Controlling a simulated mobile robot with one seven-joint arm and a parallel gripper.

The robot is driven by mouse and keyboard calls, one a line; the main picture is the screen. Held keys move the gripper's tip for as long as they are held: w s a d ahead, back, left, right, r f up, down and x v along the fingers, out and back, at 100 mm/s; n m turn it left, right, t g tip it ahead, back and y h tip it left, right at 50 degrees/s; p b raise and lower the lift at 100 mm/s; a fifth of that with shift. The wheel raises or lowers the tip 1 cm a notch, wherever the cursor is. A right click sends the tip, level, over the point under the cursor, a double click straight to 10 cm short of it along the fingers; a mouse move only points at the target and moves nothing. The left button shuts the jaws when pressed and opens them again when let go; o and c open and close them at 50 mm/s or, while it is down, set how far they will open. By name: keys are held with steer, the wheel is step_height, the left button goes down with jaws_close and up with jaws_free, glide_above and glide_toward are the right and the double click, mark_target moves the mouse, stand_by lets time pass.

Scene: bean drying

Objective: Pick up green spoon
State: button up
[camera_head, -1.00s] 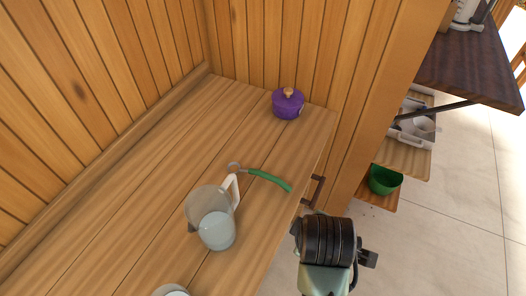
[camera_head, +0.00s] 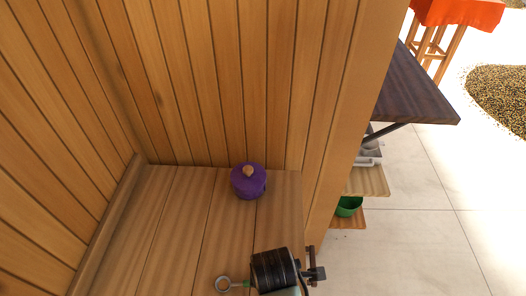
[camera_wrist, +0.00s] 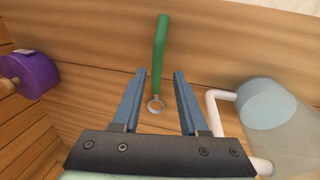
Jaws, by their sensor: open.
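The green spoon lies on the wooden counter (camera_head: 172,240). In the head view only its grey ring end (camera_head: 223,284) and a bit of green show; my arm hides the rest. My gripper (camera_wrist: 158,72) is open with blue fingers on either side of the spoon's lower part. The fingers do not appear to touch it, and I cannot tell the height gap. My fingertips are not visible in the head view.
A purple lidded pot (camera_head: 249,182) stands at the counter's back; it also shows at the left of the wrist view (camera_wrist: 36,74). A clear pitcher (camera_wrist: 262,112) with a white handle stands close to my right finger. A green bowl (camera_head: 348,206) sits on a low shelf beyond the wall.

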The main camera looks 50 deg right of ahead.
steer(key=shift+w+d+f+p, duration=0.2)
steer(key=shift+w+f, duration=0.1)
steer(key=shift+f, duration=1)
steer(key=shift+w+d+f+p, duration=0.15)
steer(key=shift+w+f+p, duration=0.1)
steer(key=shift+f, duration=1.05)
steer(key=shift+w+d+f+p, duration=0.2)
steer(key=shift+w+f, duration=0.1)
steer(key=shift+f, duration=1)
jaws_close()
